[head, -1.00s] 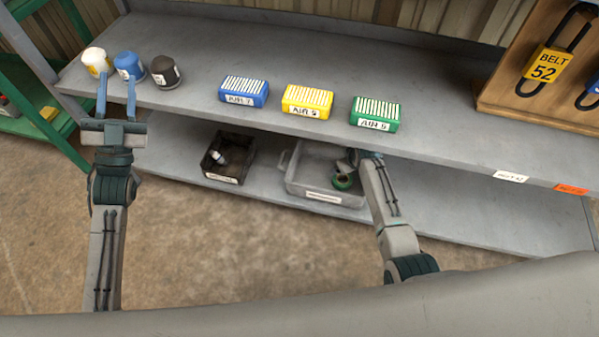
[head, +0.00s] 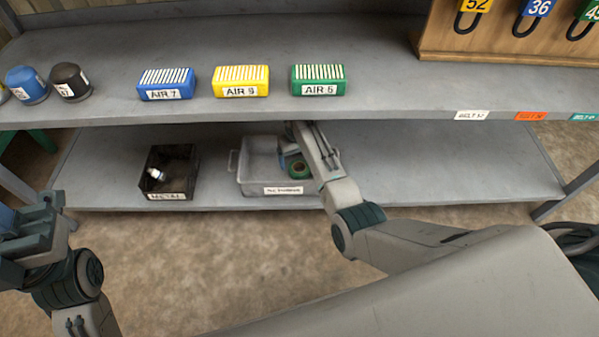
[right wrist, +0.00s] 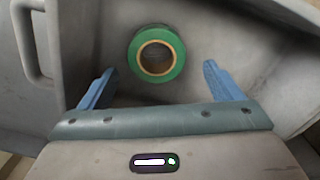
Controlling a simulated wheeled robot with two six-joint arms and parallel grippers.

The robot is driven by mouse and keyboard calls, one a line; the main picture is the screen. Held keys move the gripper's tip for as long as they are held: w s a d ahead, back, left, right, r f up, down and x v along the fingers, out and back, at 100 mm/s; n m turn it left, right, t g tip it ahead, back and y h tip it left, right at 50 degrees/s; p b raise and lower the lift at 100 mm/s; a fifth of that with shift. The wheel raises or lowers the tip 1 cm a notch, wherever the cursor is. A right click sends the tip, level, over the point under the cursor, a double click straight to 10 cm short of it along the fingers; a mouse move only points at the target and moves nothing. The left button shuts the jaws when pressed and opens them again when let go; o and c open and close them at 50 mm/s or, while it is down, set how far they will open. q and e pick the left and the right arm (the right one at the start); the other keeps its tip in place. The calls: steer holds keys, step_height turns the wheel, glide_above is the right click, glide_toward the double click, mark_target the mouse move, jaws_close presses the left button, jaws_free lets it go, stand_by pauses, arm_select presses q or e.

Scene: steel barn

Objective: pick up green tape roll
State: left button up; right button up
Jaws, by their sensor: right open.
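The green tape roll (head: 299,170) lies in the grey bin (head: 258,182) on the lower shelf. In the right wrist view the green tape roll (right wrist: 134,52) shows its round face and tan core, on the bin floor. My right gripper (right wrist: 160,85) is open and empty, its two blue fingers spread, with the roll just ahead of and between them, apart from both. In the head view my right arm reaches into the bin and partly hides the gripper. My left gripper (head: 18,232) is at the left edge, its fingers mostly cut off.
A black bin (head: 180,194) with a small item stands left of the grey bin. Blue (head: 166,84), yellow (head: 240,81) and green (head: 318,80) filter boxes sit on the upper shelf (head: 390,100), which overhangs the bins. The lower shelf (head: 460,165) is clear on the right.

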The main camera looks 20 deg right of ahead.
mark_target(298, 171)
steer(key=f+b, duration=0.1)
steer(key=f, duration=0.1)
steer(key=f+b, duration=0.1)
steer(key=f, duration=0.1)
steer(key=shift+w+d, duration=0.15)
steer(key=shift+w, duration=0.05)
steer(key=shift+r, duration=0.1)
steer(key=shift+c, duration=0.7)
steer(key=c, duration=0.9)
steer(key=shift+c, duration=0.2)
steer(key=shift+r, duration=0.1)
